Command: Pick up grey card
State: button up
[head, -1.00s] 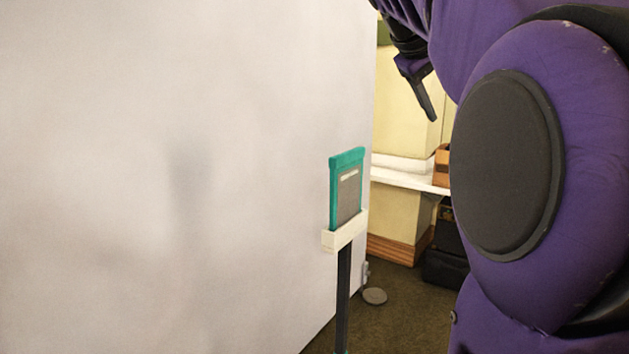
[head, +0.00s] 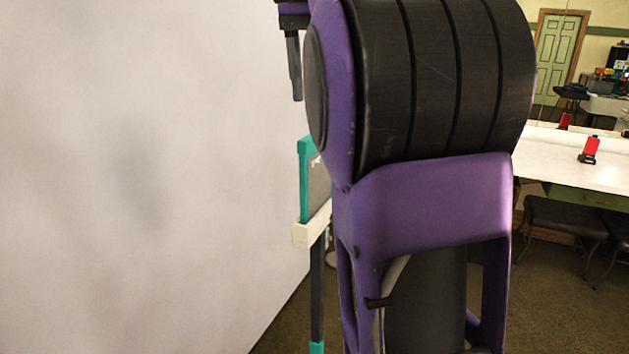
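The grey card (head: 318,186) is a grey panel with a teal border. It stands upright in a cream holder (head: 310,232) on top of a dark post, close to the white wall. My arm hides its right part. My gripper (head: 295,90) is above the card and slightly left of it in the picture, apart from it. Only a dark finger pointing down shows, so I cannot tell whether the gripper is open or shut.
The large white wall (head: 130,180) fills the left. The dark post (head: 317,285) stands on the brown carpet. At right are a white-topped table (head: 560,165) with a red-and-black item (head: 590,149) and a dark stool (head: 562,218). My arm blocks the middle.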

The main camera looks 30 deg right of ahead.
aim_at(315, 181)
notch_tip(315, 181, down, 13)
jog(key=w+d+b, duration=0.1)
jog(key=b, duration=0.3)
jog(key=shift+w+d, duration=0.2)
jog(key=shift+d, duration=0.1)
jog(key=shift+f, duration=0.25)
dwell(0.3)
grip_shut()
